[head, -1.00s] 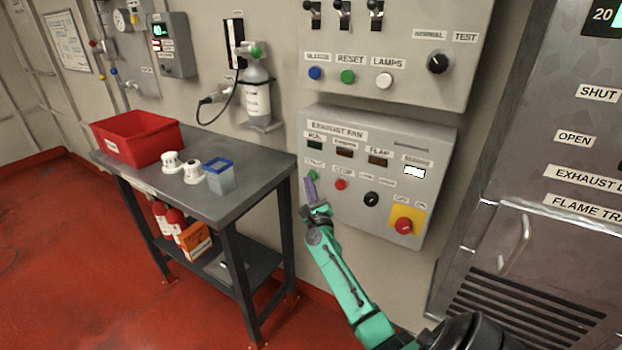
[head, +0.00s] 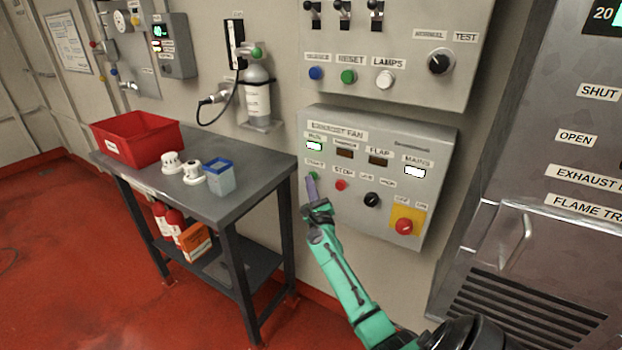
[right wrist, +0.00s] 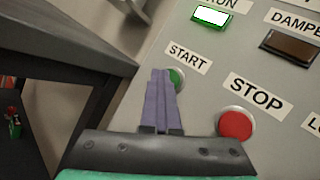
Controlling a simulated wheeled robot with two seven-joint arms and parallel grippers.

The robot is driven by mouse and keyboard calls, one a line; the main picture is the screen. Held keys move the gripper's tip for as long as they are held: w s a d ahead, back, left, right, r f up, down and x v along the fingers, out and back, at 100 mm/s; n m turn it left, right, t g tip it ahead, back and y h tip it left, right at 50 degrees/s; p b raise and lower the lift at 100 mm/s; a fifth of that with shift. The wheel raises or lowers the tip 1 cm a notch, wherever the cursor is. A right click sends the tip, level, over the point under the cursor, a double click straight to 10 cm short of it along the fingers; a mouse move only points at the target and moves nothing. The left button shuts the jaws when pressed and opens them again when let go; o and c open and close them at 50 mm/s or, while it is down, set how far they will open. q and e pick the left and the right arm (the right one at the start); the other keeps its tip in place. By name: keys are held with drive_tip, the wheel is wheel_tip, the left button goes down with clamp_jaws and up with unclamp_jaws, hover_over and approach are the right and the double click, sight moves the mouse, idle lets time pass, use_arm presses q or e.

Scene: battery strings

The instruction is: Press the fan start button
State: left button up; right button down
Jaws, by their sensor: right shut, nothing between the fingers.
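The exhaust fan panel (head: 380,150) is a grey box on the wall. Its green start button (head: 315,176) sits at the left of the lower row, and it also shows in the right wrist view (right wrist: 177,77), partly hidden by my fingers. My right gripper (head: 310,178) is shut and empty, its purple fingertips at the start button; I cannot tell whether they still touch it. The RUN lamp (head: 314,146) is lit, and it is bright in the right wrist view (right wrist: 212,15). My left gripper is not in view.
The red stop button (right wrist: 235,124) is close to the right of my fingers. A black knob (head: 371,200) and a red switch on yellow (head: 404,226) are further right. A grey table (head: 240,185) with a red bin (head: 135,150) stands to the left.

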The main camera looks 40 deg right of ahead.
drive_tip(key=shift+s+a+p, duration=0.2)
drive_tip(key=shift+a, duration=0.3)
drive_tip(key=shift+s+a+p, duration=0.15)
drive_tip(key=shift+a+p, duration=0.05)
drive_tip(key=shift+a, duration=0.3)
drive_tip(key=a, duration=0.2)
drive_tip(key=s+a+p, duration=0.1)
drive_tip(key=a, duration=0.1)
drive_tip(key=shift+s+a+p, duration=0.2)
drive_tip(key=shift+a+p, duration=0.1)
drive_tip(key=shift+a, duration=0.1)
drive_tip(key=shift+f, duration=0.15)
